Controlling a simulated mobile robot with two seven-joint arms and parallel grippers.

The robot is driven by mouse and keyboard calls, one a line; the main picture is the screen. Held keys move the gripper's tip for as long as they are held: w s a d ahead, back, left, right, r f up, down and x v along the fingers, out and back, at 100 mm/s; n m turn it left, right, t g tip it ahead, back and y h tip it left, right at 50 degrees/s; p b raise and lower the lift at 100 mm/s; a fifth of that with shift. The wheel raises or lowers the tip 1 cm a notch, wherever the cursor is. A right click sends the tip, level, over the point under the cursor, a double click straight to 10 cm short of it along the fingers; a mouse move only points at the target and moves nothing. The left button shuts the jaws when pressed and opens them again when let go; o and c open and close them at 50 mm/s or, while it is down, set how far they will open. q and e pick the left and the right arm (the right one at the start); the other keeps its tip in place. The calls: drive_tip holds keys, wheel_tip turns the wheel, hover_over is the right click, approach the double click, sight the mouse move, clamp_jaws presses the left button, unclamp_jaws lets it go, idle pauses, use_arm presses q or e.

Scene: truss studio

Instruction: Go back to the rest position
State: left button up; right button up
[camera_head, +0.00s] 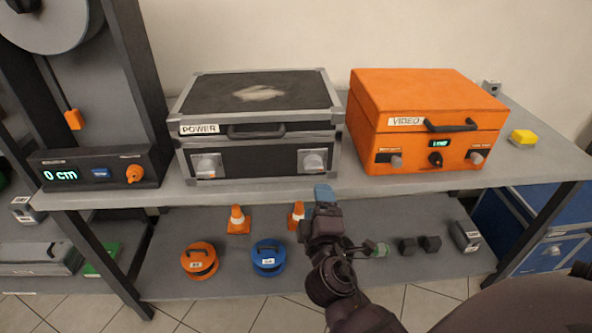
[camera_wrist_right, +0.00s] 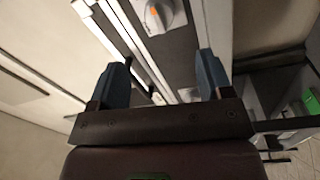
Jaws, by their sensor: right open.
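My right gripper (camera_head: 324,192) is in the middle of the head view, in front of the table's front edge, below and between the two cases. Its blue fingers stand apart in the right wrist view (camera_wrist_right: 165,82), with nothing between them. Past them, the wrist view shows a dark panel with a silver knob (camera_wrist_right: 160,14). My left gripper is not in view.
A black POWER case (camera_head: 255,125) and an orange VIDEO case (camera_head: 430,120) stand shut on the grey table (camera_head: 300,187). A yellow block (camera_head: 523,137) lies at right. The lower shelf (camera_head: 330,275) holds orange cones (camera_head: 238,220), an orange reel (camera_head: 199,260) and a blue reel (camera_head: 268,258).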

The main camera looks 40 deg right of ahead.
drive_tip(key=s+a+f+m+g+y+p, duration=0.1)
drive_tip(key=s+a+f+m+y+p, duration=0.2)
drive_tip(key=s+a+f+m+y, duration=0.25)
drive_tip(key=s+f+m+g+y+p, duration=0.1)
drive_tip(key=s+f+g+y+p, duration=0.1)
drive_tip(key=s, duration=0.5)
drive_tip(key=s+f+m+g+y+p, duration=0.1)
drive_tip(key=s+f, duration=0.3)
drive_tip(key=s, duration=0.4)
drive_tip(key=shift+s+d+f+g+y+p, duration=0.15)
drive_tip(key=shift+d+f+g+y+p, duration=0.25)
drive_tip(key=shift+y+p, duration=0.45)
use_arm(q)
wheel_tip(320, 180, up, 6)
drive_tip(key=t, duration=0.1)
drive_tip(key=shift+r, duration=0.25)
use_arm(e)
drive_tip(key=shift+s+f+m, duration=0.15)
drive_tip(key=shift+m, duration=0.1)
drive_tip(key=shift+c, duration=0.3)
